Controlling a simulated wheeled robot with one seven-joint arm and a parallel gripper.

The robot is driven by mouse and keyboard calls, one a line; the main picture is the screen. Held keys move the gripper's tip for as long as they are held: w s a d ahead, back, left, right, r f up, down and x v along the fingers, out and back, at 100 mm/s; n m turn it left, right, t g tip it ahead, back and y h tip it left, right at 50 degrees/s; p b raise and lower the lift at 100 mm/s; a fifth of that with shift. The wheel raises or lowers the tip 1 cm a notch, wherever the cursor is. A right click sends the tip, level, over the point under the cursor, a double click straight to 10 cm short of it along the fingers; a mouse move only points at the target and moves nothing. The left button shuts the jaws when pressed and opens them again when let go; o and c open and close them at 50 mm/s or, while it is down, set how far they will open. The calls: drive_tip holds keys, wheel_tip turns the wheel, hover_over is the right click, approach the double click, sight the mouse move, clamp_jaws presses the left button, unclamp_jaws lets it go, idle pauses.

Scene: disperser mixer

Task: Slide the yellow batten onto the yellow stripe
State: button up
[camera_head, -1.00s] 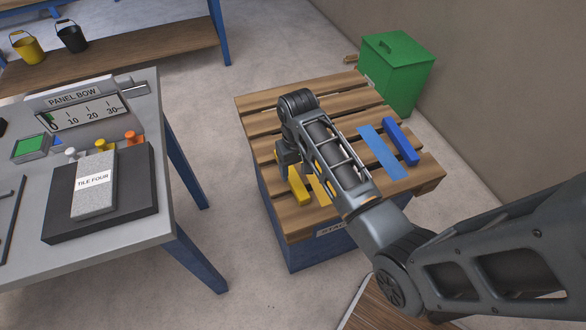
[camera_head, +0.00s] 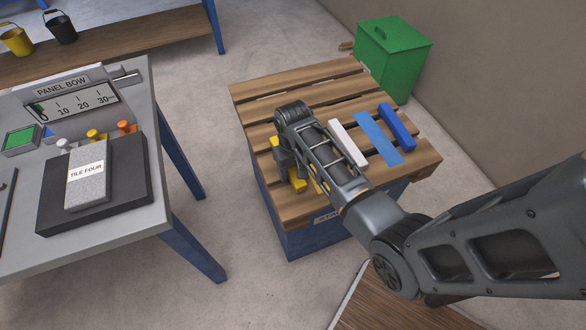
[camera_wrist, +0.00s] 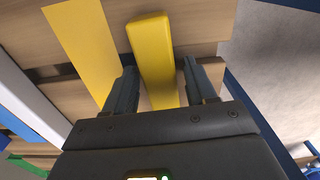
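The yellow batten (camera_wrist: 154,42) lies on the wooden pallet (camera_head: 283,92), between the two fingers of my gripper (camera_wrist: 160,68) in the wrist view. The fingers are apart, one on each side of it, with what look like narrow gaps. The yellow stripe (camera_wrist: 84,45) is a flat band to the left of the batten, slightly angled to it, with bare wood between them.
A white batten (camera_head: 348,143), a blue stripe (camera_head: 377,137) and a blue batten (camera_head: 397,127) lie farther right on the pallet. A green bin (camera_head: 394,58) stands behind it. A grey table (camera_head: 110,244) stands at left. The pallet's back left is clear.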

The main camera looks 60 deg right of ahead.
drive_tip(key=c, duration=0.9)
drive_tip(key=shift+s+d+p, duration=0.3)
drive_tip(key=shift+s+d, duration=0.45)
drive_tip(key=shift+d, duration=0.3)
drive_tip(key=shift+s+d+p, duration=0.35)
drive_tip(key=shift+s+d, duration=0.4)
drive_tip(key=shift+d, duration=0.3)
drive_tip(key=shift+s+d+p, duration=0.3)
drive_tip(key=shift+s+d, duration=0.45)
drive_tip(key=shift+d, duration=0.3)
drive_tip(key=o, duration=1.2)
wheel_tip(320, 180, up, 8)
drive_tip(key=shift+f, duration=0.15)
